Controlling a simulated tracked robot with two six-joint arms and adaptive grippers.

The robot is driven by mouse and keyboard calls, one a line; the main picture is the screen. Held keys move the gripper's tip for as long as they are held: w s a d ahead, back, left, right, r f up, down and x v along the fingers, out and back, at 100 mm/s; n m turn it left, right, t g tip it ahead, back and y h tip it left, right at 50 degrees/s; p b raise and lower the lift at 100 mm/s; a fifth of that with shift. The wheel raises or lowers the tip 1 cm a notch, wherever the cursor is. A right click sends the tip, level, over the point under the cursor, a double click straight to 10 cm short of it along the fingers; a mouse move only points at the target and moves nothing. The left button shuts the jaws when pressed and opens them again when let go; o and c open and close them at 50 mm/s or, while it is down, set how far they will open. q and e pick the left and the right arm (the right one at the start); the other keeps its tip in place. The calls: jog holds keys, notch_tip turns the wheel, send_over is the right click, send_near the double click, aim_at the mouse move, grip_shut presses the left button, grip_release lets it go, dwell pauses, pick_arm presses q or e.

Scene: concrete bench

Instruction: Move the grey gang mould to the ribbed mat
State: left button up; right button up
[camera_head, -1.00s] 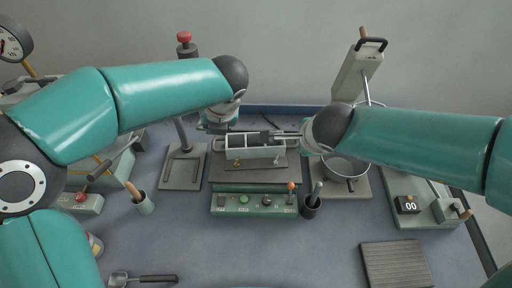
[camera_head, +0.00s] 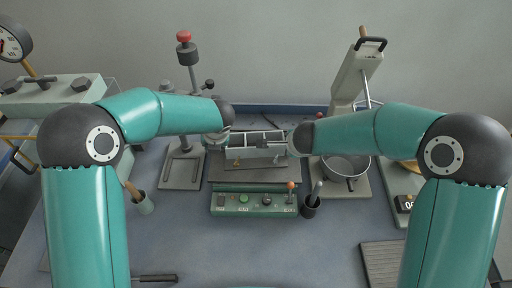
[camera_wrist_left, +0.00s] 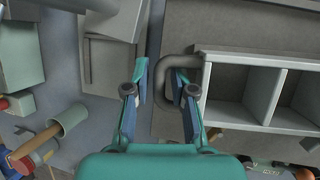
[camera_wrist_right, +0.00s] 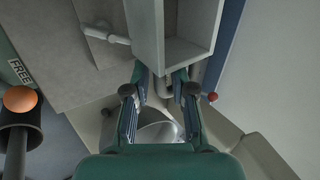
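The grey gang mould (camera_head: 258,147), an open metal box with compartments, sits on the vibrating table's dark plate (camera_head: 254,174) in the head view. In the left wrist view the mould (camera_wrist_left: 240,55) shows a rounded grey end handle (camera_wrist_left: 165,68). My left gripper (camera_wrist_left: 162,88) is open, with that handle reaching between its fingers. In the right wrist view the mould's other end (camera_wrist_right: 147,35) lies just beyond my right gripper (camera_wrist_right: 158,82), which is open, with a handle partly visible between its fingers. The ribbed mat (camera_head: 380,262) lies at the front right, partly hidden by my right arm.
A green control box (camera_head: 254,202) with an orange-topped lever fronts the plate. A dark cup (camera_head: 311,207) stands at its right. A metal pan (camera_head: 346,170) stands right of the mould, and a stand (camera_head: 182,168) stands left. Open bench lies in front.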

pick_arm(q)
jog(key=shift+f, duration=0.1)
pick_arm(e)
jog(key=shift+f, duration=0.1)
pick_arm(q)
jog(key=shift+c, duration=0.2)
grip_shut()
pick_arm(e)
grip_shut()
